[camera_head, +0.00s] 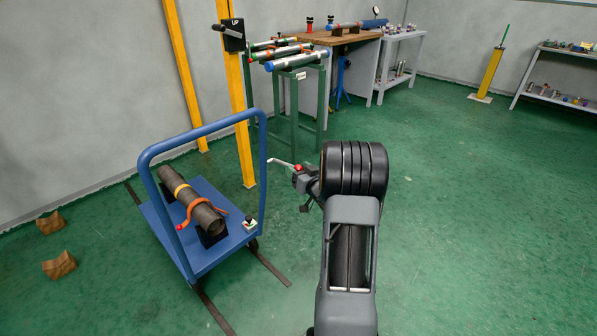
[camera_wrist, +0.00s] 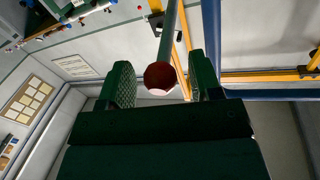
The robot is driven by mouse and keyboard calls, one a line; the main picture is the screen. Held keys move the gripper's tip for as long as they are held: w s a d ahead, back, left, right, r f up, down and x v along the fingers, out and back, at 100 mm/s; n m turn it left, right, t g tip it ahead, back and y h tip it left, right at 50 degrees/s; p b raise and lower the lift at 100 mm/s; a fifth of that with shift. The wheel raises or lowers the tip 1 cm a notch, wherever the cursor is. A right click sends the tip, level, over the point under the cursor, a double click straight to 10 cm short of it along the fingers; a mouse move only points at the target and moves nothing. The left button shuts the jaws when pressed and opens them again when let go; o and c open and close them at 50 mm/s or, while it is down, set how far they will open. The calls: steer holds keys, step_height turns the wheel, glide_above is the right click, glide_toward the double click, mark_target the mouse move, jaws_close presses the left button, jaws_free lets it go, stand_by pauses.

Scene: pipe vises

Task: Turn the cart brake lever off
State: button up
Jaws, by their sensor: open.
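The blue cart (camera_head: 208,262) stands left of my arm in the head view. A thin pale lever (camera_head: 280,163) shows beside its handle's right upright; I take it for the brake lever, though its mount is unclear. A red knob (camera_head: 297,168) is at its right end, at my gripper (camera_head: 300,178). In the wrist view my gripper (camera_wrist: 160,85) is open. The dark red knob (camera_wrist: 159,76) sits between the two fingers in the picture, with gaps on both sides. The lever's grey-green rod (camera_wrist: 168,35) runs away behind it. The knob's depth between the fingers is unclear.
A grey pipe (camera_head: 190,200) with an orange strap lies on the cart. A small black, red and white item (camera_head: 250,224) is at the deck's right corner. A yellow post (camera_head: 240,110) and green pipe stand (camera_head: 300,95) are behind.

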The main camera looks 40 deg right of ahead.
steer(key=shift+w, duration=0.1)
steer(key=shift+c, duration=0.4)
jaws_close()
